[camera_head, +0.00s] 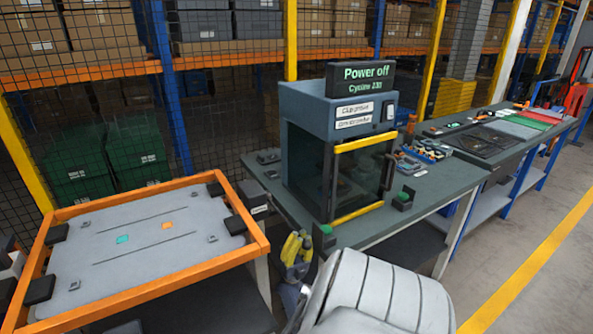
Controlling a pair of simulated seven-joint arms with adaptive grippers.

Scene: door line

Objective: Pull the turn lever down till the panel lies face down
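The grey panel (150,229) lies about flat inside an orange frame (262,241) at the left. A teal patch and an orange patch show on its upward side, with two thin slots. Dark blocks (58,232) sit along its edges. A grey block (253,193) stands at the frame's right side; I cannot make out which part is the turn lever. My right gripper (297,247), seemingly the yellow-tipped part by the frame's right corner, is small and partly hidden, and appears apart from the panel.
A cabinet (308,160) with a "Power off" sign (361,78) stands on a grey workbench (440,184) right of the frame. My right arm fills the bottom middle. A mesh fence and shelves with boxes stand behind. Open floor (545,215) lies at the right.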

